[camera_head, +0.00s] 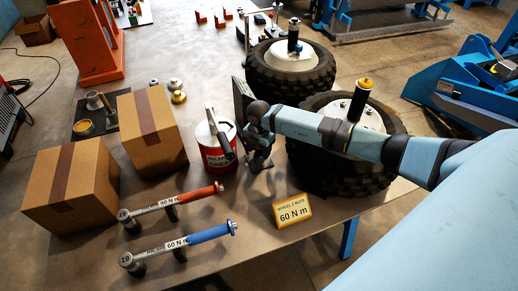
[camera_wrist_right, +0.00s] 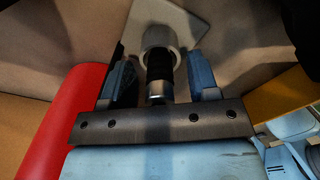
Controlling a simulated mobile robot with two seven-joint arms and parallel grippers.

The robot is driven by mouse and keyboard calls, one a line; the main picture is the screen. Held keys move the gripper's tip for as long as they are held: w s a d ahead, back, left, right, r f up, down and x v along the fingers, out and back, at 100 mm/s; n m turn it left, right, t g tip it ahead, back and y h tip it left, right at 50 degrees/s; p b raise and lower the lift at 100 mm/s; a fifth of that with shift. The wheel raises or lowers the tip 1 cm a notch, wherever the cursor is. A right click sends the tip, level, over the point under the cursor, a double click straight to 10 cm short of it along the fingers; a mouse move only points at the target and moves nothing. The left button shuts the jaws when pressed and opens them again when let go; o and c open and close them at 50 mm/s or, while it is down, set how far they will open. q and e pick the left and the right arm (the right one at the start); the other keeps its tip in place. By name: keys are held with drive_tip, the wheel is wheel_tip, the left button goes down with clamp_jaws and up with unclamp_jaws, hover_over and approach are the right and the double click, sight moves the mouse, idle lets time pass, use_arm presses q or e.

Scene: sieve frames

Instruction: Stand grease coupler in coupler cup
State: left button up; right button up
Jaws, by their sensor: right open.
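My right gripper (camera_head: 260,160) points down at the table, just right of the red grease can (camera_head: 217,160). In the right wrist view the open gripper (camera_wrist_right: 162,85) has one blue finger on each side of the grease coupler (camera_wrist_right: 160,70), a slim cylinder with a black band and a silver end. A gap shows beside each finger. Beyond the coupler is a pale round coupler cup (camera_wrist_right: 158,37) on a light square plate. The coupler looks to stand in or over the cup; its lower end is hidden. In the head view my gripper hides both. My left gripper is out of view.
The grease can's red side (camera_wrist_right: 65,120) is close to the gripper's left in the wrist view. Two wheels (camera_head: 290,62) (camera_head: 310,165), a yellow sign (camera_head: 292,210), two torque wrenches (camera_head: 165,203) (camera_head: 180,243) and two cardboard boxes (camera_head: 150,130) (camera_head: 72,185) surround it.

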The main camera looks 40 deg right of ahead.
drive_tip(key=shift+r, duration=0.1)
wheel_tip(320, 180, up, 14)
drive_tip(key=shift+b, duration=0.45)
drive_tip(key=shift+f, duration=0.2)
idle(0.4)
